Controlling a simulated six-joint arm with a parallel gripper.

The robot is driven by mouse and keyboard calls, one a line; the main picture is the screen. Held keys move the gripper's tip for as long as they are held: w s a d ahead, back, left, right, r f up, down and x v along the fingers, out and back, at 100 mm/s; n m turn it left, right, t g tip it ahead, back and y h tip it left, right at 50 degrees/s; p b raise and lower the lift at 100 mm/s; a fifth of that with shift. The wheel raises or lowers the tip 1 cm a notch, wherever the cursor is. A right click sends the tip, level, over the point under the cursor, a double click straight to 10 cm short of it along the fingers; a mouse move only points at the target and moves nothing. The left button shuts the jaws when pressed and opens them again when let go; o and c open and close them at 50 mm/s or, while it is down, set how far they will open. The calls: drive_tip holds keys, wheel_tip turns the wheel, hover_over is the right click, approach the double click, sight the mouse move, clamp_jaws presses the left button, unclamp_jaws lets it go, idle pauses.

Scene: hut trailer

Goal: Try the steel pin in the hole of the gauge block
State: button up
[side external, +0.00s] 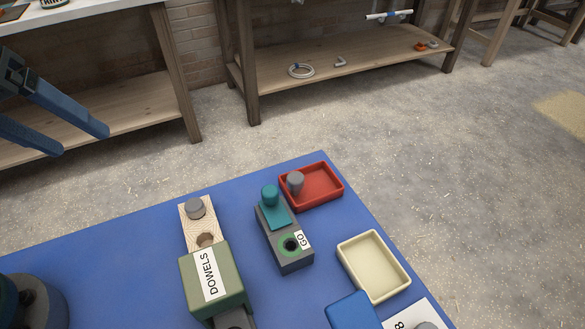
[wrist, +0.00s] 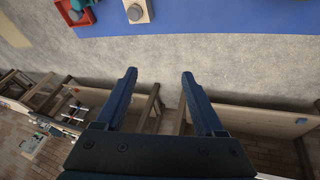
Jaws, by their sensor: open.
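The gauge block (side external: 290,262) is dark grey, with a GO label and a green ring around its open, empty-looking hole (side external: 291,244). A teal knob (side external: 270,195) on a teal plate sits at its far end. A grey pin (side external: 296,182) stands in the left corner of the red tray (side external: 322,190), just beyond the block; it also shows in the wrist view (wrist: 75,15). Another grey round piece (side external: 195,208) sits on a pale wooden strip. I cannot tell for certain which is the steel pin. My gripper (side external: 82,141) is open and empty, high at the left, away from these; its fingers show in the wrist view (wrist: 158,73).
The green DOWELS box (side external: 231,262) stands left of the block. A cream tray (side external: 398,286) and a blue item (side external: 352,312) are at the right. Benches stand behind, across the floor.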

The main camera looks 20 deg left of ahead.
drive_tip(key=w+d+f+n+g, duration=0.3)
drive_tip(key=w+d, duration=0.2)
drive_tip(key=w, duration=0.1)
drive_tip(key=g, duration=0.2)
hover_over(193, 204)
wheel_tip(193, 204, down, 7)
drive_tip(key=shift+w+f, duration=0.1)
drive_tip(key=shift+f, duration=2.55)
clamp_jaws()
